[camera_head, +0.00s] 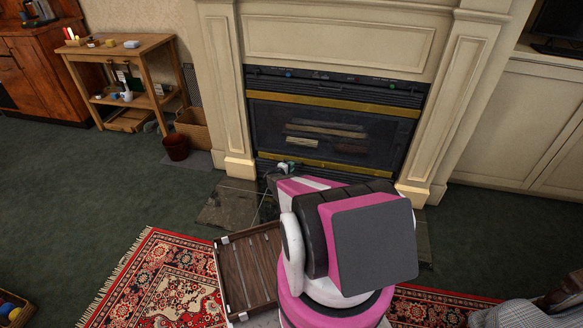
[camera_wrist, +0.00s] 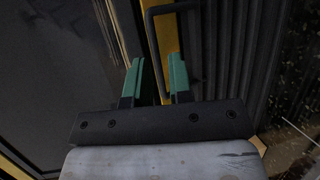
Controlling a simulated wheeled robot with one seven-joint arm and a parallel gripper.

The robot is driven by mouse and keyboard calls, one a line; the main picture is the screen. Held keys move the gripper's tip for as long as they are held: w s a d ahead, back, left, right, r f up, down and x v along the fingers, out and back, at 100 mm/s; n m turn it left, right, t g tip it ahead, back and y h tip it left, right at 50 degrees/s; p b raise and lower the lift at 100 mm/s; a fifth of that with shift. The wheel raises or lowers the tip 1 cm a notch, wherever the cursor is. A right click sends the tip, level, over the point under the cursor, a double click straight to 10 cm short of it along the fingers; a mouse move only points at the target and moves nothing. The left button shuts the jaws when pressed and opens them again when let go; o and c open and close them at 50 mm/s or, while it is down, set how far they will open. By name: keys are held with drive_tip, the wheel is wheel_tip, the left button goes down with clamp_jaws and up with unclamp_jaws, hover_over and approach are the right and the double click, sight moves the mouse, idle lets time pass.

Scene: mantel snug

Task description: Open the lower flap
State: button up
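The lower flap is a dark louvred panel (camera_wrist: 225,50) in the wrist view, beside a brass strip (camera_wrist: 165,35). In the head view the flap (camera_head: 335,177) shows as a dark band under the fireplace glass, partly hidden by my arm. A dark bar handle (camera_wrist: 149,30) stands out at the flap's brass-side edge. My gripper (camera_wrist: 157,78) has its two green fingers apart, with the handle's bar running into the gap between them. I cannot tell whether either finger touches it. The gripper (camera_head: 285,168) is small in the head view, low before the fireplace. The flap looks shut.
The fireplace glass (camera_head: 330,130) is above the flap, between pale mantel pillars. Stone hearth slabs (camera_head: 232,203) lie in front. A slatted wooden crate (camera_head: 248,268) is left of my base, near the red rug (camera_head: 170,275). A brown pot (camera_head: 176,147) stands farther left.

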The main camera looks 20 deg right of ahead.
drive_tip(key=shift+w+d, duration=0.25)
drive_tip(key=shift+d, duration=0.15)
clamp_jaws()
idle(1.2)
unclamp_jaws()
drive_tip(key=shift+f, duration=0.1)
drive_tip(key=shift+s+a, duration=0.1)
drive_tip(key=s+v, duration=0.1)
drive_tip(key=v, duration=1.3)
drive_tip(key=shift+d+f, duration=0.25)
drive_tip(key=shift+f, duration=0.05)
